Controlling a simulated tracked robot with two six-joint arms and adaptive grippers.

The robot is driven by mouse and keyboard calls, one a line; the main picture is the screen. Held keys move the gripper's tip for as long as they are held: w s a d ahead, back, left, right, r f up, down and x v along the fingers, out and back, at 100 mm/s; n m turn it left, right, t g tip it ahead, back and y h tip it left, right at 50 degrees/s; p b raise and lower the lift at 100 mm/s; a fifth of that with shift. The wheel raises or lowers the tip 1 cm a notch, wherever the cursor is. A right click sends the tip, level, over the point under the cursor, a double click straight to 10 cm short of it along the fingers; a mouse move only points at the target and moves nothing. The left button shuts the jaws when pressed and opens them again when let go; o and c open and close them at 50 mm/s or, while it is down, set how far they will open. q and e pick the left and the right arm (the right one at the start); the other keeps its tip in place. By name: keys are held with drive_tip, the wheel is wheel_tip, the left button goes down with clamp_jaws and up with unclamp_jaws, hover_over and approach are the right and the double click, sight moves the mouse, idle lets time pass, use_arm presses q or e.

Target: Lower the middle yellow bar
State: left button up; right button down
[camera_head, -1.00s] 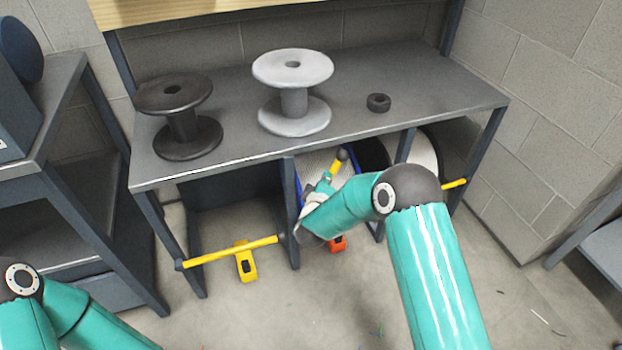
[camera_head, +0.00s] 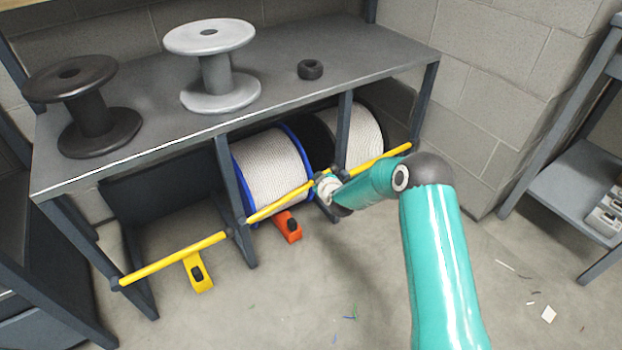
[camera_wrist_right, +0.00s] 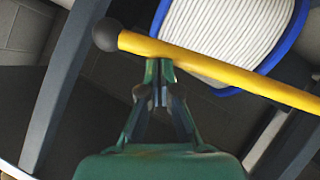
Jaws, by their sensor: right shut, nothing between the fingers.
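The middle yellow bar (camera_head: 280,205) lies across the front of the middle bay, from the post on its left to near the post on its right. It slopes up to the right in the head view. The wrist view shows the bar (camera_wrist_right: 230,74) with its dark ball end (camera_wrist_right: 107,35). My right gripper (camera_wrist_right: 160,66) is shut and empty, its fingertips at the bar's edge close to the ball end. I cannot tell if they touch. In the head view my right gripper (camera_head: 323,180) is at the bar's right end, partly hidden by its wrist. My left gripper is out of view.
A white-rope reel with blue rims (camera_head: 270,168) sits behind the bar. Other yellow bars cross the left bay (camera_head: 175,259) and right bay (camera_head: 385,162). Spools stand on the bench (camera_head: 385,50).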

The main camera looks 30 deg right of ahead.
drive_tip(key=f+b, duration=0.1)
drive_tip(key=f, duration=0.1)
drive_tip(key=d+f+b, duration=0.1)
drive_tip(key=f, duration=0.2)
drive_tip(key=shift+d+f+b, duration=0.1)
drive_tip(key=shift+f+b, duration=0.05)
drive_tip(key=shift+b, duration=0.25)
drive_tip(key=shift+f, duration=0.1)
